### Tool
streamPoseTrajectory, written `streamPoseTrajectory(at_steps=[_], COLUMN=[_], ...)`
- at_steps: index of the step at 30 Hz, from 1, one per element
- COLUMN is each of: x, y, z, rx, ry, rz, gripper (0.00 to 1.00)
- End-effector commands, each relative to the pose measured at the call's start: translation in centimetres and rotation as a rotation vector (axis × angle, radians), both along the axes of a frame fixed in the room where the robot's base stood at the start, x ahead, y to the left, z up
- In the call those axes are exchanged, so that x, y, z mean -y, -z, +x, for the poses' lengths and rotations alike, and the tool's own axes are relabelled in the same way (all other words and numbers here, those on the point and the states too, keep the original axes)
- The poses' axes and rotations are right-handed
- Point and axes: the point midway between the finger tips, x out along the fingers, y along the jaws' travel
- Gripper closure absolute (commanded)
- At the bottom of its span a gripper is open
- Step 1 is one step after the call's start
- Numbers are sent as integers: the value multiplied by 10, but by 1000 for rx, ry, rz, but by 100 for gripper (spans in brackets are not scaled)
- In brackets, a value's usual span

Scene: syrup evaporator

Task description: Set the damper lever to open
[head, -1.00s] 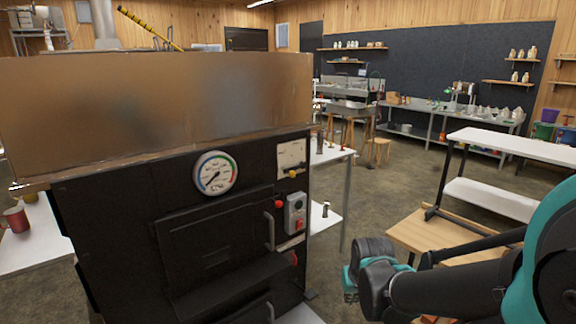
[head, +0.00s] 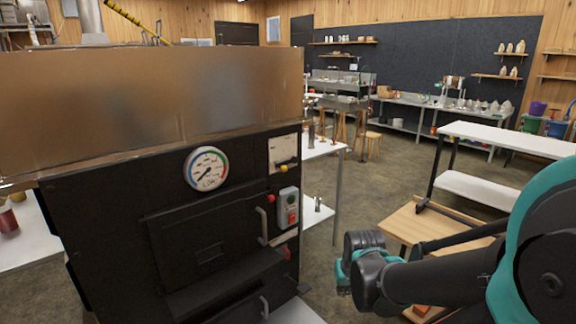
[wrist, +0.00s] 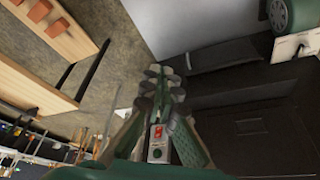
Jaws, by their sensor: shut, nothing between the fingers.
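The black evaporator front (head: 110,220) fills the left half of the head view. A pale plate with a small yellow knob (head: 283,168) is at its upper right. A red-tipped handle (head: 287,252) sits low on its right side. I cannot tell for sure which of these is the damper lever, or its setting. My gripper (head: 345,272) is right of the evaporator, apart from it in the head view. In the wrist view my gripper (wrist: 166,75) has its fingers together, with nothing held.
A switch box with red and green buttons (head: 288,207) is below the pale plate; it also shows between the fingers in the wrist view (wrist: 157,142). A round gauge (head: 206,168) and door handle (head: 262,226) are nearby. A white table (head: 510,138) stands right.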

Motion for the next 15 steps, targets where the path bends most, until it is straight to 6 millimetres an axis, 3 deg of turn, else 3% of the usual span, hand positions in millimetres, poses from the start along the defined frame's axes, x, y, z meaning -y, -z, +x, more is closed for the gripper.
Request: streamPoseTrajectory(at_steps=[3,8,11,15], x=[0,-2,-6,-15], y=[0,-3,-12,-32], z=[0,11,41,106], rx=[0,26,91,242], ry=[0,2,5,19], rz=[0,2,9,34], gripper=[100,80,68,52])
